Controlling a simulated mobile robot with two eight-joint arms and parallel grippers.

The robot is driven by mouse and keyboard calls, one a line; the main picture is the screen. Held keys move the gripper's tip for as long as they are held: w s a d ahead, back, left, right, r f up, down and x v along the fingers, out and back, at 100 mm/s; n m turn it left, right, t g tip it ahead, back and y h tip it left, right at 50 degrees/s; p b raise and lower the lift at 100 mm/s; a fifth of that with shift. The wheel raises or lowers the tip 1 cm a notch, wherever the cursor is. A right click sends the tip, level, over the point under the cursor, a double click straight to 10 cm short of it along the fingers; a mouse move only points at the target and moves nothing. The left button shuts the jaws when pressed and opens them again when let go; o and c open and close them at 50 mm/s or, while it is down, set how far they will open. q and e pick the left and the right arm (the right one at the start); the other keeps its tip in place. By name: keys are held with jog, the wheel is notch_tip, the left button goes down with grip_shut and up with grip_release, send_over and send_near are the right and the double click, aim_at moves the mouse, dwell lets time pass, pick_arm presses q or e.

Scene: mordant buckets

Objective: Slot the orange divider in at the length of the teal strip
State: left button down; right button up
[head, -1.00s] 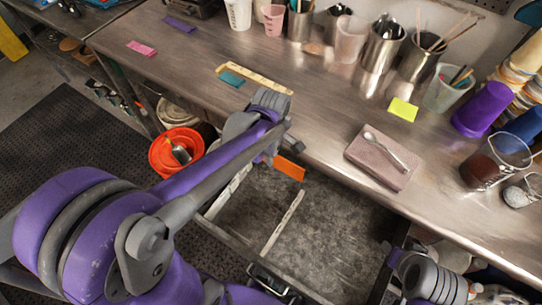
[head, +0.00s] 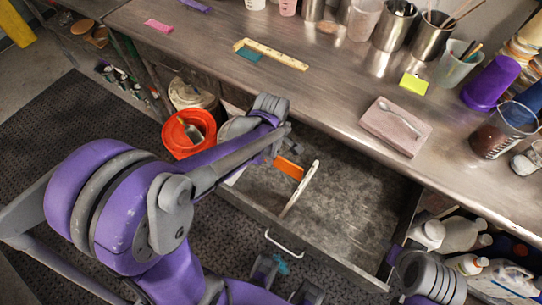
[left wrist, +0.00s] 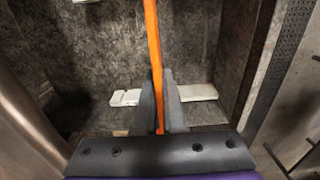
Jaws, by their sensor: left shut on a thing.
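The orange divider (head: 289,168) is a thin flat panel over the open drawer (head: 345,205), near the drawer's back left. My left gripper (left wrist: 160,95) is shut on it; in the left wrist view the divider (left wrist: 152,45) stands on edge between the fingers. The teal strip (head: 248,54) lies flat on the bench beside a yellow ruler (head: 275,55). A pale strip (head: 299,190) runs across the drawer, close to the divider. Whether the divider touches the drawer, I cannot tell. My right gripper cannot be made out.
The steel bench (head: 330,80) lies behind the drawer. It holds a pink block (head: 393,126), a yellow note (head: 413,84) and several cups. An orange bucket (head: 188,133) stands left of the drawer. Bottles (head: 460,234) stand at lower right.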

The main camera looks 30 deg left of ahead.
pick_arm(q)
jog(key=shift+f+b, duration=2.35)
jog(key=shift+f, duration=0.6)
jog(key=shift+f+b, duration=2.55)
jog(key=shift+f, duration=0.5)
jog(key=c, duration=0.9)
grip_release()
notch_tip(320, 180, up, 11)
jog(key=shift+f+p, duration=0.1)
jog(key=shift+p, duration=1.1)
